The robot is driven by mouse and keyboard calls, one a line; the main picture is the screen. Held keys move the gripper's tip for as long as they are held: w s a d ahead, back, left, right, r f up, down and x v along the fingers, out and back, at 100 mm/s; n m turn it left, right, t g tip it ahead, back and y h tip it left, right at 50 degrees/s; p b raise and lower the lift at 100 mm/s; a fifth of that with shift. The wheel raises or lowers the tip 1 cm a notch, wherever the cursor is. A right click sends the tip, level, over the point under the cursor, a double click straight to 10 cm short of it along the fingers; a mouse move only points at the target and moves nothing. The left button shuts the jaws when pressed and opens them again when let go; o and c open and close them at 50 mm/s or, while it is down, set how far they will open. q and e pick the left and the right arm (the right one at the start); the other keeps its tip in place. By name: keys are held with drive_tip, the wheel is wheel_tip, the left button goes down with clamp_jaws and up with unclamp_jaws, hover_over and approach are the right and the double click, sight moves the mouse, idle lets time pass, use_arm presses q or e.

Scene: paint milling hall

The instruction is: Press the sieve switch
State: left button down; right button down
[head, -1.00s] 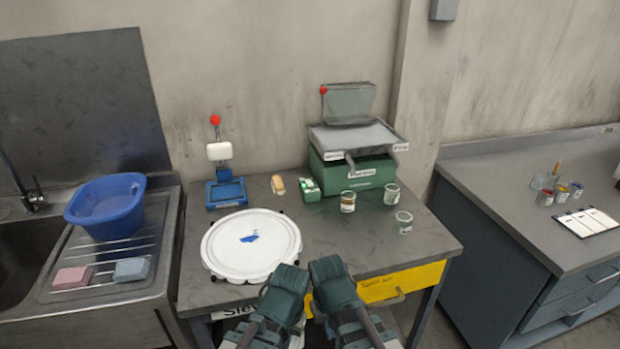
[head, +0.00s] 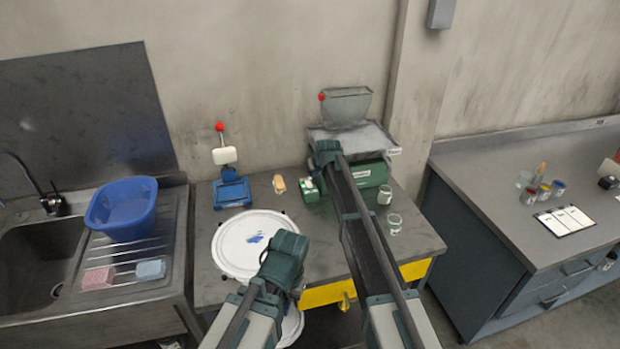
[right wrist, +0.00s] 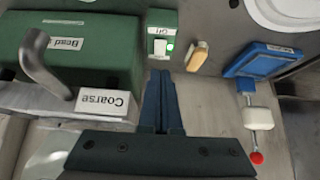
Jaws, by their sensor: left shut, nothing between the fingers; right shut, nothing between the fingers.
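A small green and white switch box (head: 309,190) stands on the table left of the green machine. It also shows in the right wrist view (right wrist: 161,32), with a small label and a bright green spot; which machine it belongs to I cannot read. A round white lidded sieve (head: 240,240) with a blue smear stands at the table's front left. My right gripper (head: 325,150) is shut and empty, reaching over the table in front of the green machine. In the right wrist view its fingers (right wrist: 160,78) point at the switch box, apart from it. My left gripper (head: 288,246) is shut and empty, covering part of the sieve's right edge.
The green machine (head: 371,173) has a grey tray and hopper; the wrist view shows a "Coarse" label (right wrist: 103,104) and a lever (right wrist: 42,62). The sink is left.

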drive_tip(key=shift+f, duration=0.15)
drive_tip(key=b, duration=0.8)
approach(308, 183)
drive_tip(key=x, duration=0.5)
drive_tip(key=shift+w+f, duration=0.15)
drive_tip(key=shift+f, duration=0.2)
